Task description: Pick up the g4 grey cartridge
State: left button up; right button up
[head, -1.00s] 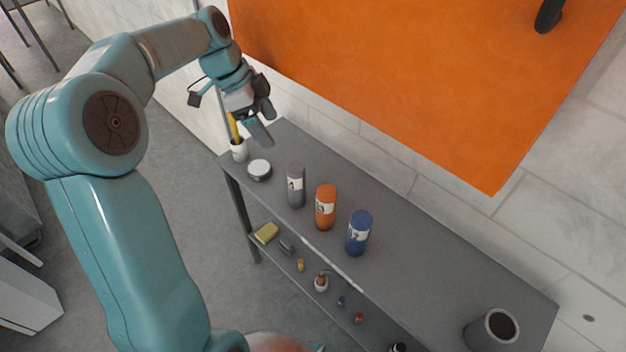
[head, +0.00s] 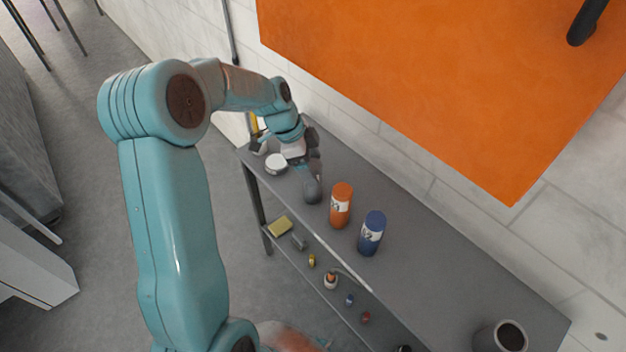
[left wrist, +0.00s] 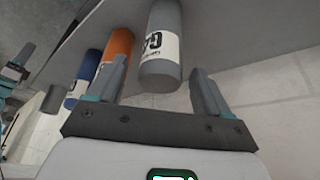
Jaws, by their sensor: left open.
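The grey cartridge (left wrist: 160,62), with a white label, stands on the shelf top and shows large in the left wrist view. In the head view only its rounded end (head: 312,190) shows clearly, with my left gripper (head: 314,172) right at it and hiding most of it. In the left wrist view my left gripper (left wrist: 157,82) is open, with one finger on each side of the cartridge's near end. I cannot tell whether either finger touches it.
An orange cartridge (head: 341,206) and a blue cartridge (head: 371,233) stand close by on the grey shelf top (head: 440,265). A round white-topped tin (head: 276,163) is on the other side. Small items lie on the lower shelf.

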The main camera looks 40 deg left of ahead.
pick_arm(q)
jog(key=shift+w+d+f, duration=0.15)
jog(key=shift+w+f, duration=0.05)
jog(key=shift+f, duration=0.3)
jog(key=shift+s, duration=0.1)
jog(key=shift+c, duration=0.3)
grip_shut()
jog(key=shift+r, duration=0.15)
